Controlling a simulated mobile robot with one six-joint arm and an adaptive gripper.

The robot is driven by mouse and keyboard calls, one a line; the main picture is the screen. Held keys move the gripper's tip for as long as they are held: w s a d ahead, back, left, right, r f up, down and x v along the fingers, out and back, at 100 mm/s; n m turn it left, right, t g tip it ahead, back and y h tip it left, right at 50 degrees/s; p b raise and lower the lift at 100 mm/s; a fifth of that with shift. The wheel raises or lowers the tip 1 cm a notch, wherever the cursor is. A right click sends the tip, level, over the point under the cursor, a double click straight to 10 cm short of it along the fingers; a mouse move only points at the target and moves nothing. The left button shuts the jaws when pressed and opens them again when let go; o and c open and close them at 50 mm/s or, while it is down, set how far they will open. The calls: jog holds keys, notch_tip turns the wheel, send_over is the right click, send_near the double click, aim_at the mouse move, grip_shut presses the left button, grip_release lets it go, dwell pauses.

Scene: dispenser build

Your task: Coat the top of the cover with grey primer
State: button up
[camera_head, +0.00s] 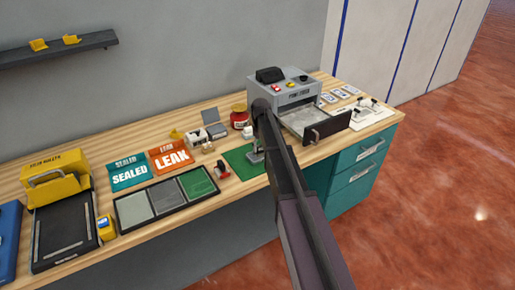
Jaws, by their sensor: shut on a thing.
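My arm reaches from the bottom edge up to the machine, then bends down. My gripper (256,156) is small and partly hidden by my arm, low over the green mat (240,168). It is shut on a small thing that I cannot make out. I cannot tell which thing is the cover. A grey-lidded piece (215,129) stands behind the mat, beside a small white block (197,136). A red jar (239,117) stands near the machine. No grey primer can be made out for certain.
A grey machine (282,88) with an open drawer (329,127) stands at the right. A red-and-black tool (222,170) lies by the mat.

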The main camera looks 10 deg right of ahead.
jog(key=shift+d, duration=0.1)
dwell(0.3)
jog(key=shift+w+d, duration=0.25)
jog(key=shift+d, duration=0.45)
jog(key=shift+w+d, duration=0.25)
jog(key=shift+d, duration=0.45)
jog(key=shift+w+d, duration=0.3)
jog(key=shift+d, duration=0.4)
jog(key=shift+w+d, duration=0.25)
jog(key=shift+d, duration=0.45)
jog(key=shift+f, duration=0.1)
jog(key=shift+s+a, duration=0.1)
jog(key=shift+a, duration=0.05)
jog(key=shift+s+a, duration=0.25)
jog(key=shift+a, duration=0.4)
jog(key=shift+s+a, duration=0.2)
jog(key=shift+a, duration=0.45)
jog(key=shift+a, duration=0.1)
